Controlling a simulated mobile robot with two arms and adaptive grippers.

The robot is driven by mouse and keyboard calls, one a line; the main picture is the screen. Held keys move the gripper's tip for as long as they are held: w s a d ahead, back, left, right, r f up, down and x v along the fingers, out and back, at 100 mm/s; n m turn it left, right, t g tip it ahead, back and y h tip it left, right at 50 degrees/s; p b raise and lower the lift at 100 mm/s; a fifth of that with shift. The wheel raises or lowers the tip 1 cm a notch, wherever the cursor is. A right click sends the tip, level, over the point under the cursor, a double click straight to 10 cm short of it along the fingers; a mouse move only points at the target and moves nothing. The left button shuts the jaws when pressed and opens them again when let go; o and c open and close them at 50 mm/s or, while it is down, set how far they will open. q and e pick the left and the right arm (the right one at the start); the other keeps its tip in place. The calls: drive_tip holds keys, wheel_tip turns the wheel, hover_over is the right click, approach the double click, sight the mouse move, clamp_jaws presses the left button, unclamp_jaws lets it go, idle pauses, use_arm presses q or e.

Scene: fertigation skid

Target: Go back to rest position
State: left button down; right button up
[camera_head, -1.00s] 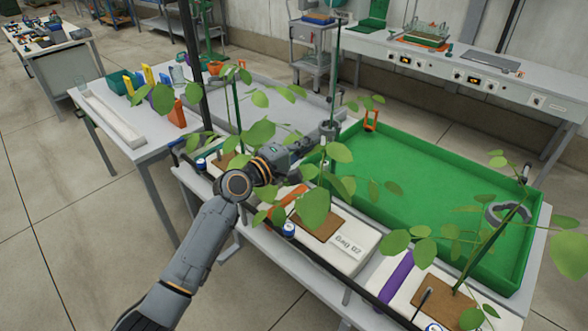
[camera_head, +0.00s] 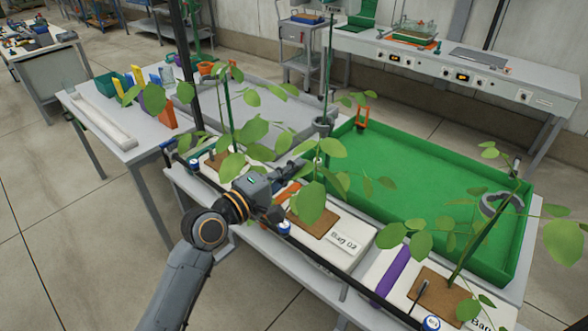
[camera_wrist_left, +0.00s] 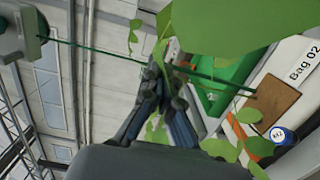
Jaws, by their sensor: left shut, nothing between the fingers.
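My left gripper (camera_head: 292,172) reaches in from the lower left among the leaves, above the grow bags. Its fingers are partly behind foliage in the head view. In the left wrist view its fingers (camera_wrist_left: 158,88) are together with nothing between them. The bag marked Bag 02 (camera_head: 348,240) lies just right of and below the gripper, and also shows in the left wrist view (camera_wrist_left: 300,62). A plant stem (camera_wrist_left: 120,55) and a large leaf (camera_wrist_left: 215,35) pass close to the fingers. My right gripper is not in view.
A green tray (camera_head: 430,185) fills the right of the bench, with a grey tray (camera_head: 268,100) behind the plants. Another bag with a purple band (camera_head: 390,272) lies front right. A side table (camera_head: 125,145) holds coloured items. Tile floor (camera_head: 70,250) is clear at left.

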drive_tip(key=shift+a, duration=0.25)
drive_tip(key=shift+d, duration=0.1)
